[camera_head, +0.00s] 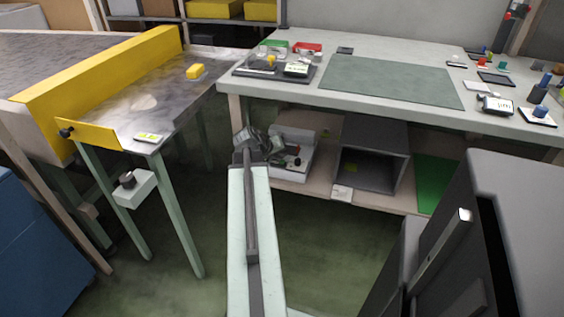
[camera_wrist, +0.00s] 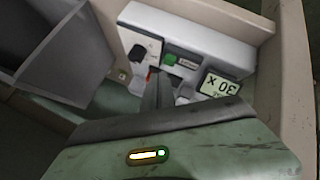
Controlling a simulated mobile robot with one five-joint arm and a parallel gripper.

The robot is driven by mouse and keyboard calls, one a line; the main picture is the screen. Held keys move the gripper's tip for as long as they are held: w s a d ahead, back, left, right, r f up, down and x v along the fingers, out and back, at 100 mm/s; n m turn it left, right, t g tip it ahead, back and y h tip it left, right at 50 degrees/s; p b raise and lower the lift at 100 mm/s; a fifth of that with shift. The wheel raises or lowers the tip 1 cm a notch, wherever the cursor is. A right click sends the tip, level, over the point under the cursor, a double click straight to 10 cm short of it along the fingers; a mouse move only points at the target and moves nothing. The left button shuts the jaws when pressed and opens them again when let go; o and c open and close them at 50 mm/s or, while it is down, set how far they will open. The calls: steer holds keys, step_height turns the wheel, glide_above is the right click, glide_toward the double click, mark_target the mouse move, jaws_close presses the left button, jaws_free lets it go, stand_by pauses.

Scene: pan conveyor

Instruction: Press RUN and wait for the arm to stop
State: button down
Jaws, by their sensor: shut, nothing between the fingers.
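A white control box (camera_head: 290,172) stands on the lower shelf of the bench, and it fills the upper middle of the wrist view (camera_wrist: 205,45). On it are a green button (camera_wrist: 170,58) with a small label beside it, a black knob (camera_wrist: 137,53) on a pale plate, and a card (camera_wrist: 219,85) that reads upside down. I cannot read the word on the button's label. My gripper (camera_wrist: 160,76) is shut and empty, its tips close below the green button. I cannot tell whether they touch the box. My gripper (camera_head: 266,146) partly covers the box in the head view.
A grey open bin (camera_head: 372,190) stands right of the box on the shelf (camera_head: 318,196). The bench top (camera_head: 300,86) is above. A metal table (camera_head: 165,98) with a yellow guard (camera_head: 100,80) is at left. A grey cabinet (camera_head: 520,215) stands at front right.

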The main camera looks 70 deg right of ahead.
stand_by(0.5)
steer(key=shift+f+b, duration=0.4)
